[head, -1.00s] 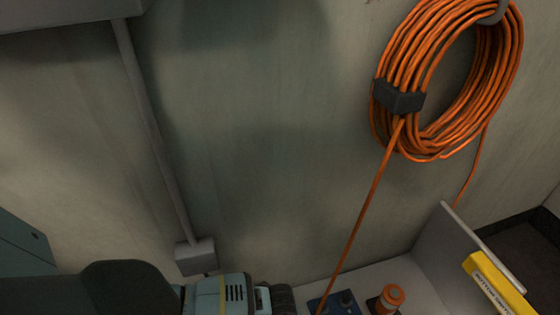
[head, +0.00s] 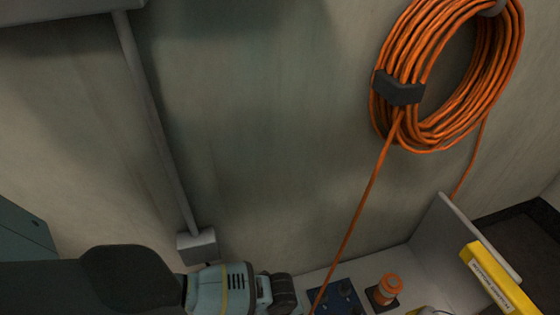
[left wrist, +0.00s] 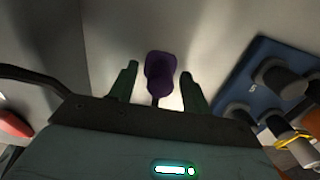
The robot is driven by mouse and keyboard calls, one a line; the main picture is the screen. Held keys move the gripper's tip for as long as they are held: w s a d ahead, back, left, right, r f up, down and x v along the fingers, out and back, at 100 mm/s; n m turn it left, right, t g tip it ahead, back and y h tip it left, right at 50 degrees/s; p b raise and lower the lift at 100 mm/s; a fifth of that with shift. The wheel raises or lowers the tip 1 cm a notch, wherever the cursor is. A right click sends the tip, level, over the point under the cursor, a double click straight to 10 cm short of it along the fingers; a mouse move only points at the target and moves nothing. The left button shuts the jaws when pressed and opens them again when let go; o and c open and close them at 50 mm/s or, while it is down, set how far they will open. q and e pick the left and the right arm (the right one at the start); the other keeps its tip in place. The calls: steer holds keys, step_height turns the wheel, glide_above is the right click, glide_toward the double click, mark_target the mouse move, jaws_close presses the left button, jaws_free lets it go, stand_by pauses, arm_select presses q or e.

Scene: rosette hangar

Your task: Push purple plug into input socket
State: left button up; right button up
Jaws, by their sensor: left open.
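The purple plug (left wrist: 160,75) lies between the two green fingers of my left gripper (left wrist: 160,85) in the left wrist view. The fingers stand apart, with a gap visible on each side of the plug. A blue panel (left wrist: 245,75) with dark round sockets is to the right of the gripper in that view. In the head view the blue panel (head: 338,297) sits on the shelf by the wall, just right of my left wrist. The plug and the left fingertips are hidden in the head view. I cannot tell which socket is the input. My right gripper is not in view.
An orange cylindrical fitting (head: 385,289) stands right of the panel. A coiled orange cable (head: 450,75) hangs on the wall, with one strand running down to the panel. A grey upright plate (head: 450,235) and a yellow labelled block (head: 495,280) are at the right.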

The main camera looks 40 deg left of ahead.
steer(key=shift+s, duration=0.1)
arm_select(q)
steer(key=c, duration=0.4)
jaws_close()
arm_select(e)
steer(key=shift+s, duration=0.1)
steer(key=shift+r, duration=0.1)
